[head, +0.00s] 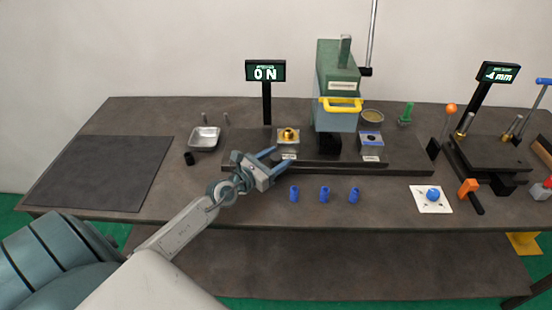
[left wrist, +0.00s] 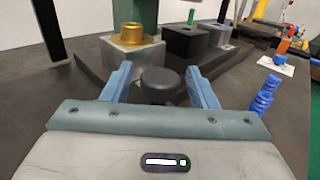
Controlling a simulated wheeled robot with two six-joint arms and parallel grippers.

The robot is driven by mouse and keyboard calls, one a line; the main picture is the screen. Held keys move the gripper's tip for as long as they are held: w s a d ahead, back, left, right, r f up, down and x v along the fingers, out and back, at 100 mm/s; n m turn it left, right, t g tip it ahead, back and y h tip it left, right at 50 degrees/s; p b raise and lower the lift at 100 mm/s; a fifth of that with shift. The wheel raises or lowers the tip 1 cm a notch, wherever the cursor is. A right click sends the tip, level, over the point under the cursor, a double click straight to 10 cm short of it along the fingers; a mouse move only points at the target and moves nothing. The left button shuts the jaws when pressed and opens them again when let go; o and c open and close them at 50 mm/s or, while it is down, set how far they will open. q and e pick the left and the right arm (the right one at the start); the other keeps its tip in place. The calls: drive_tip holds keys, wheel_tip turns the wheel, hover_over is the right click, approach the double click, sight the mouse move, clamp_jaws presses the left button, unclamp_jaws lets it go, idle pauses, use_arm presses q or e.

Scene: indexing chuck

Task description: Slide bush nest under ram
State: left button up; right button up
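The nest with the brass bush (head: 288,138) is a silver block at the left of the dark slide base (head: 232,142), left of the green press with the ram (head: 338,80). It also shows in the left wrist view as a grey block with a brass flanged ring (left wrist: 130,42). A second silver block with a blue top (head: 371,146) is at the right of the press. My left gripper (head: 277,156) is open in front of the brass-bush nest. In the left wrist view a dark round knob (left wrist: 160,82) lies between its fingers, with gaps visible. My right gripper is not in view.
A metal tray (head: 204,138) and black cylinder (head: 189,158) are at left. A display (head: 265,71) reads "ON". A white card with a blue ball (head: 432,197) and a dark fixture (head: 490,155) are at right.

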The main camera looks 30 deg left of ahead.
use_arm(q)
clamp_jaws()
drive_tip(key=shift+w+d+r+p, duration=0.15)
drive_tip(key=shift+w+d+p, duration=0.05)
drive_tip(key=shift+d+p, duration=0.15)
drive_tip(key=w+d, duration=0.1)
drive_tip(key=d, duration=0.1)
drive_tip(key=w+d+p, duration=0.1)
drive_tip(key=d, duration=0.1)
drive_tip(key=w+d+p, duration=0.1)
drive_tip(key=w+d, duration=0.1)
drive_tip(key=shift+d, duration=0.15)
drive_tip(key=shift+w+d, duration=0.2)
drive_tip(key=shift+d, duration=0.2)
drive_tip(key=shift+a, duration=0.1)
drive_tip(key=shift+o, duration=0.4)
unclamp_jaws()
drive_tip(key=shift+s, duration=0.1)
